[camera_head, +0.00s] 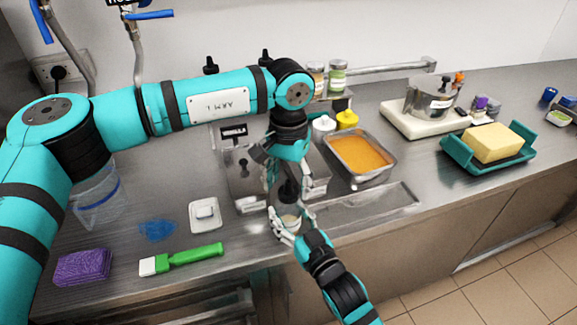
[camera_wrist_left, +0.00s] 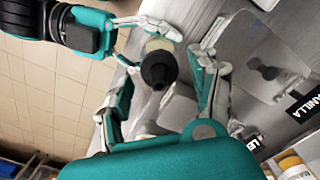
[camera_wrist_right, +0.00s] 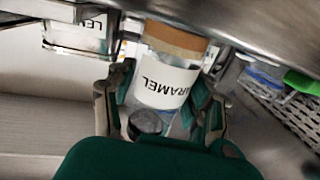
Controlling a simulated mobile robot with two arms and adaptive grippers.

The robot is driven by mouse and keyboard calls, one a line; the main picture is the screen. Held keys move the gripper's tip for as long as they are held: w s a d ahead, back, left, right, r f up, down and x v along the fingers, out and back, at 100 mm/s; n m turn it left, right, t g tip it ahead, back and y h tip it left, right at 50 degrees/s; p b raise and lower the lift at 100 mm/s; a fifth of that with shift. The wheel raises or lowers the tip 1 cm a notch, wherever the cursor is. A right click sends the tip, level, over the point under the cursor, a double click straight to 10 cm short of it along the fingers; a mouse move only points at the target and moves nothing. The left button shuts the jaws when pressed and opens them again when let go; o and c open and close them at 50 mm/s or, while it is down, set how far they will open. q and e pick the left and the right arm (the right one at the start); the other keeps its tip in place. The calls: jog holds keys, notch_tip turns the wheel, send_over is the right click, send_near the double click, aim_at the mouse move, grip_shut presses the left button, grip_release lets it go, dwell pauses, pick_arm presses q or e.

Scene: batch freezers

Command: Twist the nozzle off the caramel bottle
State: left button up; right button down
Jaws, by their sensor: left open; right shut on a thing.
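The caramel bottle (camera_wrist_right: 165,82) is clear with a white label, upside down in the right wrist view, and brown at one end. My right gripper (camera_head: 292,222) is shut on it over the counter's front part; its fingers flank the bottle in the right wrist view (camera_wrist_right: 160,110). The bottle's pale body shows in the head view (camera_head: 290,221). The dark nozzle (camera_wrist_left: 157,70) is in line with the bottle in the left wrist view; I cannot tell how tightly it sits. My left gripper (camera_head: 286,178) is above, open, its fingers (camera_wrist_left: 155,88) on either side of the nozzle.
A steel pan of orange liquid (camera_head: 390,172) stands right of the grippers. A green brush (camera_head: 195,256), white dish (camera_head: 205,215), blue item (camera_head: 157,230) and purple sponge (camera_head: 82,267) lie left. A butter tray (camera_head: 458,155) and scale (camera_head: 398,120) stand further right.

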pick_arm(q)
jog(key=shift+f, duration=0.85)
jog(key=shift+c, duration=0.4)
